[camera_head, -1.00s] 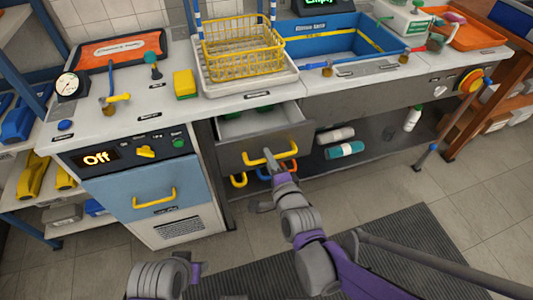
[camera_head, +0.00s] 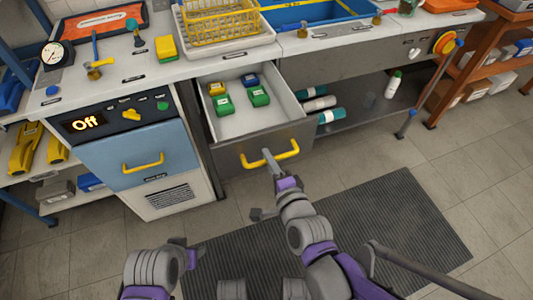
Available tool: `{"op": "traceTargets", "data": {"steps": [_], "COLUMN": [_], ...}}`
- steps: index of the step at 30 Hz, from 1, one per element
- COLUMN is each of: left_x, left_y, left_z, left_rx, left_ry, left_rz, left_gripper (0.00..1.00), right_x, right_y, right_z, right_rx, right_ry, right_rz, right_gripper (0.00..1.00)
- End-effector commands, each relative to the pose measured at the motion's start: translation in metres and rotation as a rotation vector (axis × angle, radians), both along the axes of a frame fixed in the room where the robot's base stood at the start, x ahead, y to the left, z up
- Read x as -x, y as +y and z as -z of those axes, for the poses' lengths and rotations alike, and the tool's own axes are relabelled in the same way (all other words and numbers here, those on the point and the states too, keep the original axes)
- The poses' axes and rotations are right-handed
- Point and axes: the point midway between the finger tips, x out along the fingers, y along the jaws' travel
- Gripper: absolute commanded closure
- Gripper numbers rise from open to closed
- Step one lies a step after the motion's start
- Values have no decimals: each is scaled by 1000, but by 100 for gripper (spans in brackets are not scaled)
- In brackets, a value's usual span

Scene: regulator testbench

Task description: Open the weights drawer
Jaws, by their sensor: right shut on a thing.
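The weights drawer (camera_head: 262,137) is pulled well out from under the counter. It has a grey front with a yellow handle (camera_head: 284,153). Inside its white tray lie green, yellow and blue blocks, such as a green block (camera_head: 259,96), toward the left and middle.
A blue cabinet door (camera_head: 140,155) with its own yellow handle stands left of the drawer, under a panel reading "Off". A lower shelf (camera_head: 355,118) with bottles is to the right. A dark ribbed mat (camera_head: 370,225) covers the floor.

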Motion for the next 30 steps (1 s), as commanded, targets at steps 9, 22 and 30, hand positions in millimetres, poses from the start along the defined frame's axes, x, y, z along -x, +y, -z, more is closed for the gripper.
{"op": "traceTargets", "data": {"steps": [9, 22, 30], "left_x": [0, 0, 0], "left_y": [0, 0, 0], "left_z": [0, 0, -2], "left_rx": [0, 0, 0], "left_ry": [0, 0, 0], "left_rz": [0, 0, 0], "left_gripper": [50, 50, 50], "right_x": [1, 1, 13], "right_y": [0, 0, -4], "right_z": [0, 0, -3], "right_rx": [1, 0, 0], "right_ry": [-1, 0, 0], "right_rz": [0, 0, 0], "right_gripper": [100, 53, 53]}}
